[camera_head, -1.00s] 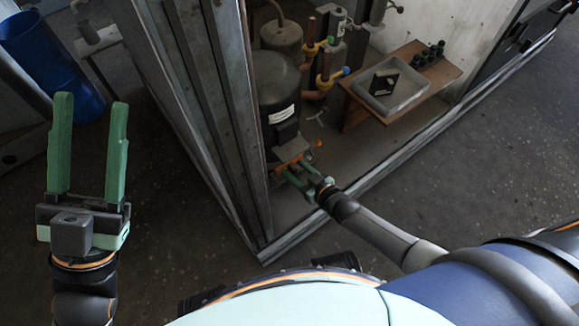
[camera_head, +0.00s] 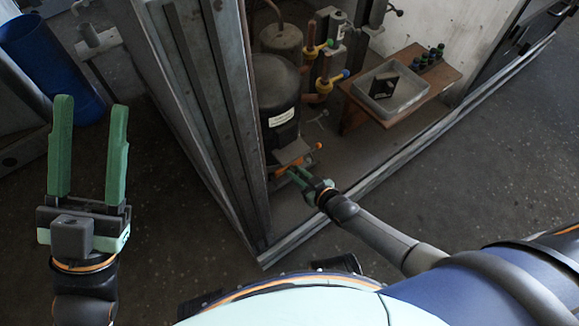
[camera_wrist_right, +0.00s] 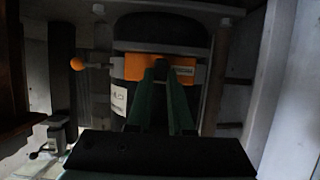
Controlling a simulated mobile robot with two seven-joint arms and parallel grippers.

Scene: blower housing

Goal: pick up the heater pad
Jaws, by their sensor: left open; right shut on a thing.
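The heater pad appears to be the orange piece (camera_head: 280,170) low at the front of the dark compressor (camera_head: 276,100). In the right wrist view the orange pad (camera_wrist_right: 133,67) spans the dark body, with a small dark label at its right end. My right gripper (camera_head: 293,174) is shut on this pad; its green fingers (camera_wrist_right: 161,72) overlap the pad's middle and hide part of it. A grey plate (camera_head: 293,152) shows just above the pad. My left gripper (camera_head: 89,150) is open and empty, far to the left, fingers pointing up.
An orange ball knob (camera_head: 319,146) sits on a rod beside the pad. The metal frame post (camera_head: 235,110) stands close to the left. Copper pipes and valves (camera_head: 322,87) rise behind. A grey tray (camera_head: 405,98) rests on a wooden shelf to the right. A blue bin (camera_head: 50,70) stands far left.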

